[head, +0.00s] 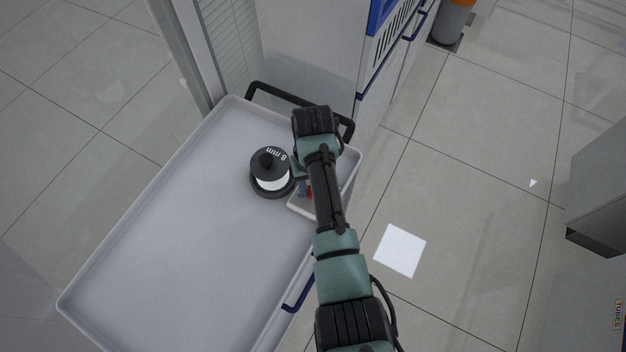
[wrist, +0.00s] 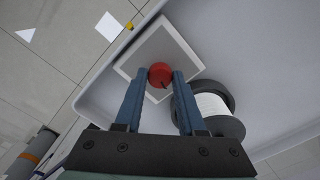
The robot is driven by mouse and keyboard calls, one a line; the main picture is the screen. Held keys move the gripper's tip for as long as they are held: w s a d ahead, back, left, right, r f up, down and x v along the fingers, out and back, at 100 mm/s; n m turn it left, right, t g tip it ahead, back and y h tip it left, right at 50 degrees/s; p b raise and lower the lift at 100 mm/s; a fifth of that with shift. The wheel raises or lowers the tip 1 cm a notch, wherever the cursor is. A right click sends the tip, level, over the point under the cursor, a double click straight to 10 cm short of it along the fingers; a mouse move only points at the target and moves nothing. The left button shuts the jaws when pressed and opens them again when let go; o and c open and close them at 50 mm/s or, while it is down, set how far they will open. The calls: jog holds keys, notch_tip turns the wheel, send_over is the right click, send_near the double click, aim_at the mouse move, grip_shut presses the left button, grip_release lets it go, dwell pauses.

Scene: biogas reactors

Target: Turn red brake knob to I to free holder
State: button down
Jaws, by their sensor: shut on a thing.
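The red brake knob (wrist: 160,74) sits on a light square plate (wrist: 133,68) in the wrist view. My gripper (wrist: 161,82) is shut on the knob, with one blue finger on each side of it. A dark mark shows on the knob's near edge; I cannot read any I or O label. The holder (head: 271,187), a black round base and cap with a white spool marked 8 mm, stands beside the plate; it also shows in the wrist view (wrist: 228,125). In the head view my arm hides most of the plate and knob.
The grey tray-topped cart (head: 150,250) has a raised rim and a black handle (head: 262,90). Most of its top is clear. A blue-trimmed cabinet (head: 310,45) stands behind it. A small yellow thing (wrist: 130,26) shows at the plate's corner.

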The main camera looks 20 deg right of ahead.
jog(key=shift+r+m+p, duration=0.1)
jog(key=shift+m+p, duration=0.3)
jog(key=shift+m, duration=0.7)
jog(key=c, duration=0.5)
grip_release()
notch_tip(320, 180, up, 13)
